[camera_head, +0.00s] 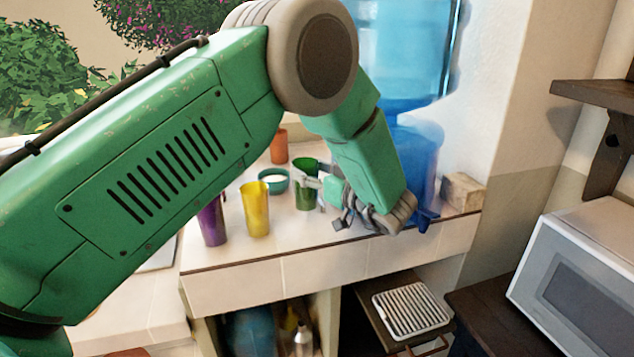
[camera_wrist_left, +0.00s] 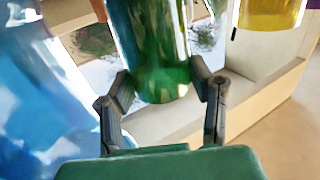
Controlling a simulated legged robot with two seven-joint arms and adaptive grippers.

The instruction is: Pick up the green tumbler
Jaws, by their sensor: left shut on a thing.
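The green tumbler (camera_head: 305,190) is upright at the counter, between the yellow tumbler and the blue water dispenser; part of it is hidden behind my gripper. My left gripper (camera_head: 316,193) reaches it from the right and is shut on it. In the left wrist view the green tumbler (camera_wrist_left: 155,45) stands between the two dark fingers (camera_wrist_left: 160,82), one on each side. I cannot tell whether its base touches the counter. My right gripper is not in view.
A yellow tumbler (camera_head: 256,212) and a purple tumbler (camera_head: 212,222) stand left of it. A teal bowl (camera_head: 273,188) and an orange cup (camera_head: 279,147) are behind. The blue water dispenser (camera_head: 410,50) and a small block (camera_head: 463,192) are right. The counter (camera_head: 335,262) ends just in front.

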